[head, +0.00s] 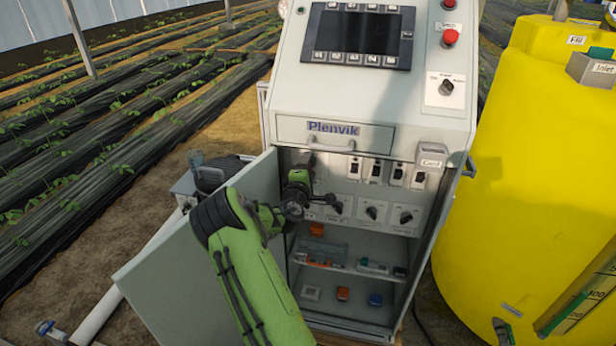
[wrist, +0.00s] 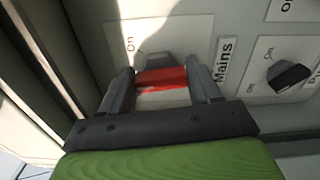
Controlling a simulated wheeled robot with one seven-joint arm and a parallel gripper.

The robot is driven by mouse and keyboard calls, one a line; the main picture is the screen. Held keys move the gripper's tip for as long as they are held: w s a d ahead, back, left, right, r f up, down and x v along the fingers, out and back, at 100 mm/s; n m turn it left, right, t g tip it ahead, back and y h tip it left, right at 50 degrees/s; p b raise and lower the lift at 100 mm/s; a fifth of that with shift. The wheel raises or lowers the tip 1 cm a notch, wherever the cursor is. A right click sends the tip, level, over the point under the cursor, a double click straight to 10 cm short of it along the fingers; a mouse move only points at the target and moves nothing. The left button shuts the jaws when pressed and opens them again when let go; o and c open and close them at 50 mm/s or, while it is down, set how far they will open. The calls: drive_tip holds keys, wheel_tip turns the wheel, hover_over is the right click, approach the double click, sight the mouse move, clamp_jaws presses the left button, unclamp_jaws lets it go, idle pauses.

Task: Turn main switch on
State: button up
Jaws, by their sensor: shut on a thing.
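The main switch (wrist: 162,77) is a red rotary handle with a grey end on a white plate labelled "Mains" and "On" in the wrist view. My gripper (wrist: 160,88) has one finger on each side of the red handle and is shut on it. The grey end points up in the picture, near the "On" mark. In the head view my gripper (head: 299,192) reaches into the open cabinet (head: 290,128) at the left end of the lower switch row, and it hides the main switch there.
The open cabinet door (head: 190,250) stands left of my arm. Black rotary switches (head: 371,212) sit to the right of my gripper, with breakers (head: 376,170) above. Shelves below hold small parts. A yellow tank (head: 525,180) stands close on the right.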

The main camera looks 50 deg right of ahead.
drive_tip(key=m+b, duration=0.3)
drive_tip(key=b, duration=0.1)
drive_tip(key=shift+f+m, duration=0.3)
drive_tip(key=shift+m, duration=0.1)
drive_tip(key=shift+c, duration=0.5)
drive_tip(key=m+b, duration=0.2)
drive_tip(key=b, duration=0.1)
drive_tip(key=shift+m, duration=0.3)
drive_tip(key=shift+r+m+b, duration=0.1)
drive_tip(key=shift+m+b, duration=0.8)
drive_tip(key=shift+m, duration=1)
drive_tip(key=o, duration=0.8)
drive_tip(key=shift+r, duration=0.1)
drive_tip(key=shift+o, duration=1.4)
drive_tip(key=shift+d, duration=0.1)
drive_tip(key=v, duration=1.6)
